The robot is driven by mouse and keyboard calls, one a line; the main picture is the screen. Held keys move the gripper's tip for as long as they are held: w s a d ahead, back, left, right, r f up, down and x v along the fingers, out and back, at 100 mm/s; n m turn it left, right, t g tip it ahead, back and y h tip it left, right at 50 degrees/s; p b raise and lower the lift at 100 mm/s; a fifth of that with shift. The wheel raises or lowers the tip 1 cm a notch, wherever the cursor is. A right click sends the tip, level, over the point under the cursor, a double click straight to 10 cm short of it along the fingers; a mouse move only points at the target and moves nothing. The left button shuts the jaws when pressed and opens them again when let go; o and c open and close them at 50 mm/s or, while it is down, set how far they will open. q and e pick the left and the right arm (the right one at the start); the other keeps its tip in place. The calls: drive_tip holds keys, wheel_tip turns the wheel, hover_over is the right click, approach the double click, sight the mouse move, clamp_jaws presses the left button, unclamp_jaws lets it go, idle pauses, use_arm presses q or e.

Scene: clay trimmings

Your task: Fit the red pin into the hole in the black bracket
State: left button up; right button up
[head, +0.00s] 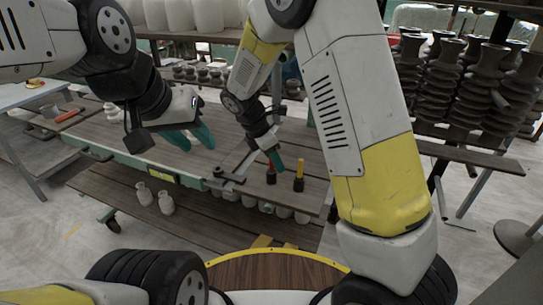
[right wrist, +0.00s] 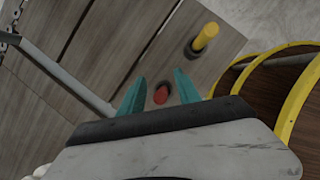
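The red pin (head: 271,177) stands upright in a dark base near the front right of the wooden table. It also shows in the right wrist view (right wrist: 161,95), between the two teal fingers with a gap on each side. My right gripper (right wrist: 160,78) is open, fingers pointing down around the pin; in the head view (head: 274,159) it partly hides the pin's top. My left gripper (head: 192,139) is open and empty above the table's middle left. A dark bracket-like piece (head: 224,178) sits at the table's front edge; its hole cannot be made out.
A yellow pin (head: 299,172) with a black base stands right of the red one, also in the right wrist view (right wrist: 205,36). A grey bar (head: 243,164) lies near the dark piece. Pale vases (head: 166,202) stand on the lower shelf. The table's left half is mostly clear.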

clamp_jaws()
idle(0.4)
